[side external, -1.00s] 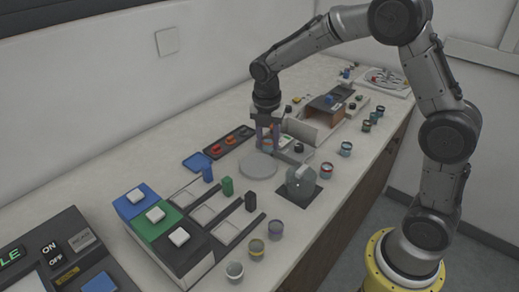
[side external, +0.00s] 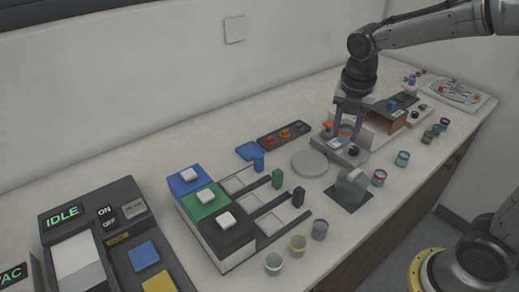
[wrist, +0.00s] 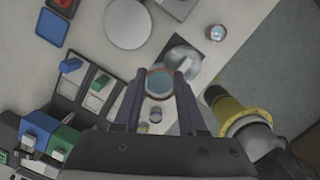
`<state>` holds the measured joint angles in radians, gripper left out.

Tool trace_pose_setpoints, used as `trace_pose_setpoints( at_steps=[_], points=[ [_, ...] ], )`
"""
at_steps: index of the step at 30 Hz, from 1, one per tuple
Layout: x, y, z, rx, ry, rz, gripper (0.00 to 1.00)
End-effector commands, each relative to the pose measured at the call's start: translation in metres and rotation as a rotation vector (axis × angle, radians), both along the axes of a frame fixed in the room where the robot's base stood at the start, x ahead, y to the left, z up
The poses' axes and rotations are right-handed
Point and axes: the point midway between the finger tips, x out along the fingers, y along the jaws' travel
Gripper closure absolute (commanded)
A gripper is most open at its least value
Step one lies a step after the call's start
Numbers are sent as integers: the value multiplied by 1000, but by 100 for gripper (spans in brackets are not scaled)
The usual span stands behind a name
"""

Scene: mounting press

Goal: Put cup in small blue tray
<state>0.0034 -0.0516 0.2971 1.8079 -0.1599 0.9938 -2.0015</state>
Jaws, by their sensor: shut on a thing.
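My gripper (side external: 348,128) is shut on a cup (wrist: 158,82). In the wrist view the cup is round, with a pale blue inside and a darker rim, between my two fingers (wrist: 158,88). In the side view the fingers partly hide it, and its height above the surface is unclear. The small blue tray (side external: 248,151) lies flat on the counter, left of my gripper and beyond the grey disc. It also shows at the upper left of the wrist view (wrist: 52,28) and looks empty.
A grey round disc (side external: 310,163) lies between my gripper and the blue tray. Several other cups (side external: 379,177) line the counter's front edge.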

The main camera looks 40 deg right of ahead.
Motion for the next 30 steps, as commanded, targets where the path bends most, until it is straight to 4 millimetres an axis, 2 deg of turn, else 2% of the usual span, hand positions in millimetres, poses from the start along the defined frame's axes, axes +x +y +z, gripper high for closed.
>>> trace_pose_setpoints(
  at_steps=[1, 3, 9, 14, 22, 30],
  points=[
    [17, 5, 3, 0, -5, 36, 100],
    [40, 14, 6, -1, -8, 87, 100],
    [95, 43, 1, -1, -9, 206, 100],
    [120, 63, -10, 0, 0, 253, 100],
    [136, 77, -33, 0, 29, 276, 100],
    [184, 81, -54, 1, 28, 275, 100]
  ],
)
